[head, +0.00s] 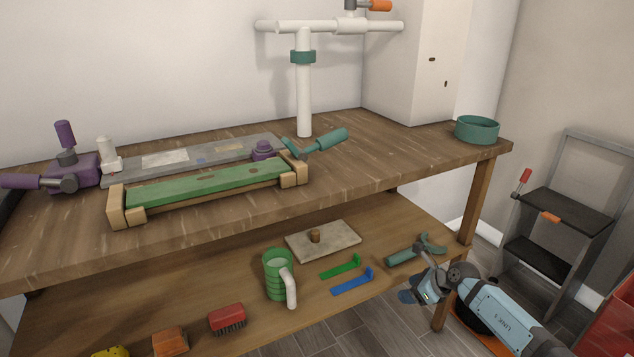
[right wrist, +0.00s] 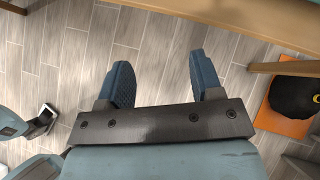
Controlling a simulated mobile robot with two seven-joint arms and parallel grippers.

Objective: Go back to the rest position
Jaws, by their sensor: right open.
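My right gripper (head: 409,296) shows at the lower right of the head view, in front of the lower shelf's right end and near the front right table leg. In the right wrist view, its two blue fingers (right wrist: 162,80) are spread wide with only grey floor between them. It is open and empty. My left gripper does not show in the head view.
A wooden workbench (head: 400,170) has a lower shelf (head: 215,290) holding a green mug (head: 278,274) and a teal-handled tool (head: 412,251) near my right gripper. A black step stand (head: 565,215) stands right. An orange mat (right wrist: 281,108) lies on the floor.

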